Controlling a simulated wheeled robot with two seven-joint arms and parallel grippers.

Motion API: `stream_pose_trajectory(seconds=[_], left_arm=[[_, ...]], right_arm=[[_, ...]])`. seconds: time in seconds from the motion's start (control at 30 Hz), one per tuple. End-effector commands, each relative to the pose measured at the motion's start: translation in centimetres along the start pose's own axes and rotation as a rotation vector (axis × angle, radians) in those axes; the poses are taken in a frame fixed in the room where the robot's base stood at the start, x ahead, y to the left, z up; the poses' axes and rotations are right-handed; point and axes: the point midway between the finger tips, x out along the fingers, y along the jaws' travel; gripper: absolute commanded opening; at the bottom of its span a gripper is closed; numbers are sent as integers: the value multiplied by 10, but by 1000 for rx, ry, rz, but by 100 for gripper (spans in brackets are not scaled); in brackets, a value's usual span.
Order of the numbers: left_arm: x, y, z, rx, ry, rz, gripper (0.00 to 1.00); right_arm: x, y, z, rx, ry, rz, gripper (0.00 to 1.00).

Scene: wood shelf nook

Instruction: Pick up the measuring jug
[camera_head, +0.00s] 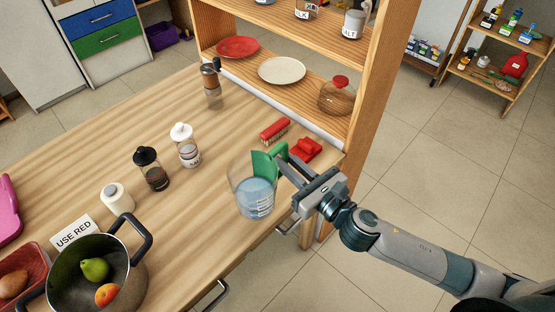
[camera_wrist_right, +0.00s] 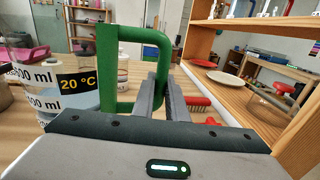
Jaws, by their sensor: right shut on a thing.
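The measuring jug (camera_head: 255,197) is clear, with bluish liquid inside and a green handle (camera_head: 264,166). It is near the table's front right edge and looks upright. My right gripper (camera_head: 281,162) reaches it from the right and is shut on the green handle. In the right wrist view the jug (camera_wrist_right: 62,85) shows at the left with volume marks, and the fingers (camera_wrist_right: 163,88) are at the far bar of the handle (camera_wrist_right: 152,38). I cannot tell whether the jug's base touches the table. My left gripper is not in view.
A red-bristled brush (camera_head: 274,131) and a red object (camera_head: 307,149) lie just behind the gripper. The wooden shelf (camera_head: 365,95) stands close at the right. Shakers (camera_head: 186,147) stand left of the jug; a pot (camera_head: 133,268) with fruit is at the front left.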

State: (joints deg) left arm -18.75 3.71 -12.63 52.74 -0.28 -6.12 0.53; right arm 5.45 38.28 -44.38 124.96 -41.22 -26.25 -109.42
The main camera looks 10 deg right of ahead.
Motion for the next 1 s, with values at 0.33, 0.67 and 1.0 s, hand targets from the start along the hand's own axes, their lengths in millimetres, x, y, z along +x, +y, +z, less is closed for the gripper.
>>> stream_pose_trajectory(seconds=[0.33, 0.67, 1.0], left_arm=[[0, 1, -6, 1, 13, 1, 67], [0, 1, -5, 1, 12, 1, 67], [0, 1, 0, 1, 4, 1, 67]], right_arm=[[-7, -4, 6, 1, -1, 0, 0], [-8, -4, 7, 1, -2, 0, 0], [-8, -4, 7, 1, -2, 0, 0]])
